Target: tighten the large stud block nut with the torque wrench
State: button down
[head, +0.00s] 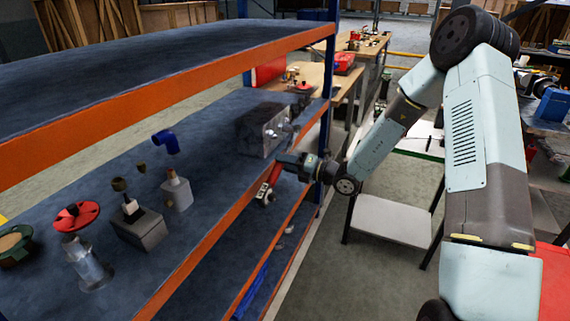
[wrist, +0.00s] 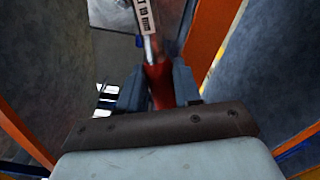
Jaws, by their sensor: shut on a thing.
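The torque wrench has a red handle (head: 274,174) and a pale marked scale; in the wrist view the red handle (wrist: 159,86) sits between the fingers and the scale runs out toward the top edge. My gripper (head: 281,163) is shut on the handle, at the front edge of the middle shelf. A grey block (head: 258,132) with studs and nuts on its right side stands on that shelf, just behind my gripper. It looks like the stud block. Which nut is the large one is too small to tell. The wrench's working end is not clearly visible, and I see no contact with a nut.
The orange front beam (head: 205,243) and a blue rack upright (head: 327,100) are close to my gripper. A red handwheel (head: 76,216), a blue elbow (head: 166,141) and other fittings stand on the shelf's left part. Benches stand behind.

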jog(key=shift+w+a, duration=0.25)
jog(key=shift+a, duration=0.35)
dwell(0.3)
jog(key=shift+s+a+r+m, duration=0.1)
jog(key=shift+s+r+m, duration=0.05)
jog(key=shift+r+m, duration=0.35)
jog(key=shift+s+r+m, duration=0.15)
jog(key=shift+r+m, duration=0.25)
jog(key=shift+r, duration=0.1)
jog(key=shift+s+a+r+m, duration=0.1)
jog(key=shift+s+r+m, duration=0.05)
jog(key=shift+r+m, duration=1.75)
jog(key=shift+r, duration=0.4)
jog(key=shift+d, duration=0.2)
jog(key=shift+v, duration=2.3)
